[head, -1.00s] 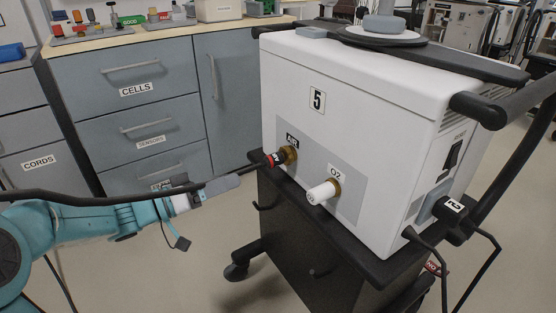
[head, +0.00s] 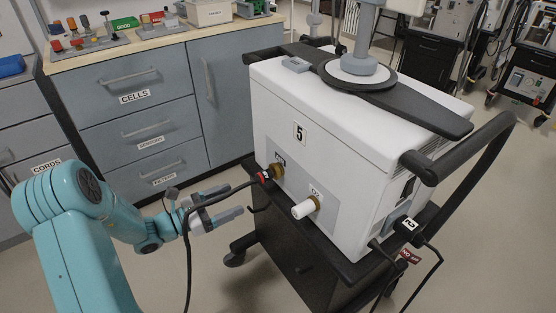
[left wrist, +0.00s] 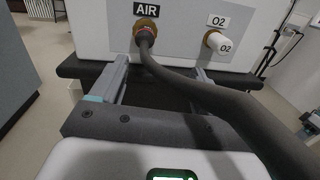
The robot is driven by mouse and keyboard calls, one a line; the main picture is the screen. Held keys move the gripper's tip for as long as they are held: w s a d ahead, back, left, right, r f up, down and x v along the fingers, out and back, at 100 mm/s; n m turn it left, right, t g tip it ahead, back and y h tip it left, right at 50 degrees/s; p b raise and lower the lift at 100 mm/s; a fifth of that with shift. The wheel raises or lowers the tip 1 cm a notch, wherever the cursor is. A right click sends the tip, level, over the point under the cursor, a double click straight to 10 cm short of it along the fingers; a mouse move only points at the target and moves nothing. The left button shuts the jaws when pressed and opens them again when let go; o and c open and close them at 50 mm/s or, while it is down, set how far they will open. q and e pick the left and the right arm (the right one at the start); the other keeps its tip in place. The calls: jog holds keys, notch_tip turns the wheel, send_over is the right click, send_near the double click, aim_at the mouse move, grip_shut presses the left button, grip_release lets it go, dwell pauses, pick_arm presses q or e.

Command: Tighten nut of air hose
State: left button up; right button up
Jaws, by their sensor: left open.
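The white ventilator (head: 345,135) marked 5 stands on a dark cart. The black air hose (head: 228,193) ends in a nut with a red band (head: 264,176) at the brass AIR port (head: 278,170). In the left wrist view the nut (left wrist: 145,33) sits at the port under the AIR label, partly covered by the hose (left wrist: 215,97). Whether it is tight cannot be told. My left gripper (head: 235,202) is open and empty, its fingers pointing at the ventilator, short of the nut. The hose runs over the gripper, between its fingers and the camera. My right gripper is out of view.
A white-capped O2 port (head: 306,208) sticks out beside the AIR port. A push handle (head: 460,150) and cables are at the cart's right. Grey drawers (head: 140,110) stand behind my left arm. The floor left of the cart is clear.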

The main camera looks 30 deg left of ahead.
aim_at(258, 179)
pick_arm(q)
jog(key=shift+n+y, duration=0.7)
jog(key=shift+y, duration=0.1)
jog(key=x, duration=0.4)
jog(key=a+x, duration=0.1)
jog(key=x, duration=0.3)
jog(key=r+x, duration=0.1)
jog(key=x, duration=0.4)
jog(key=shift+w+a, duration=0.35)
jog(key=shift+w, duration=0.15)
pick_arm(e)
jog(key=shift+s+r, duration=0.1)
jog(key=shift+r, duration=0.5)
pick_arm(q)
jog(key=c, duration=1.1)
jog(key=shift+o, duration=0.2)
jog(key=m+b, duration=0.2)
jog(key=shift+f+b, duration=0.25)
jog(key=shift+b, duration=0.05)
jog(key=shift+r+m, duration=0.1)
jog(key=shift+m, duration=0.3)
jog(key=shift+r, duration=0.2)
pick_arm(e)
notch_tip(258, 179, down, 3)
